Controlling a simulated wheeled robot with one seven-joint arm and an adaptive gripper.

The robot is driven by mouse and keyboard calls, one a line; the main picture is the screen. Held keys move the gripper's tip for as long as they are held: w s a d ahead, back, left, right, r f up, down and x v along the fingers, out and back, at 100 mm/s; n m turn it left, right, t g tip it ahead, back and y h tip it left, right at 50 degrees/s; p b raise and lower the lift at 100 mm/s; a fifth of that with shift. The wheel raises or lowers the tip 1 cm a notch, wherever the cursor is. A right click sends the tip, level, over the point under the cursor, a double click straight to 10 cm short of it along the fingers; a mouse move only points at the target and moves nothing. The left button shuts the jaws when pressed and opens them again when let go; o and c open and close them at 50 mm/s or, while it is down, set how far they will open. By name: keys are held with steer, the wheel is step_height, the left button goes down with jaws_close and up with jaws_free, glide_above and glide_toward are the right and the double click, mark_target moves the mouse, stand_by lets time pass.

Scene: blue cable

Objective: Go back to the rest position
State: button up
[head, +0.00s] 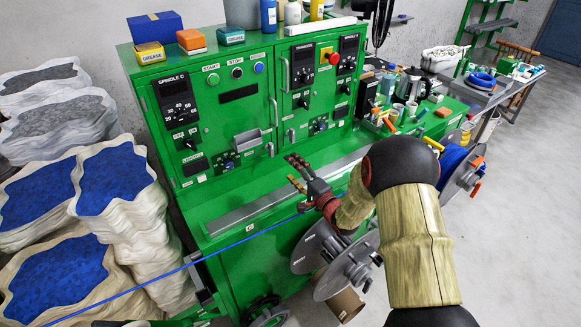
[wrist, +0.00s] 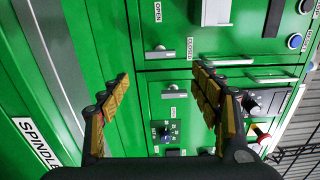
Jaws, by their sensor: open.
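My gripper (head: 294,172) is open and empty, held in front of the green spindle machine (head: 232,102) and above its lower ledge. In the wrist view my gripper (wrist: 161,79) shows two yellow-padded fingers spread wide, with the green panel and its handles behind the gap. No object is between the fingers. A thin blue cable (head: 150,281) runs from the lower left, across the machine's front, to near my gripper in the head view. My arm hides where it continues.
Grey reels (head: 345,268) stand below my arm, close to it. A blue-wound reel (head: 452,160) is to the right. Stacks of blue-topped pieces (head: 115,180) fill the left. Boxes and bottles sit on the machine top. Clear floor (head: 500,235) lies at right.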

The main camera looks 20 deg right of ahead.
steer(key=s+d+r+n+g+h+b, duration=0.25)
steer(key=s+r+n+g+h, duration=0.35)
steer(key=s+r, duration=0.55)
steer(key=s+a+n+g, duration=0.2)
steer(key=s+n, duration=0.1)
steer(key=s, duration=0.7)
steer(key=s+a+n+g+b, duration=0.1)
steer(key=s+a+n, duration=0.1)
steer(key=s, duration=0.9)
steer(key=s+a+n+g+b, duration=0.1)
steer(key=s+a+n+g, duration=0.1)
steer(key=s, duration=0.8)
steer(key=shift+s+a+n+g, duration=0.2)
steer(key=shift+a+n+g, duration=0.15)
steer(key=shift+n, duration=0.45)
steer(key=shift+r, duration=0.1)
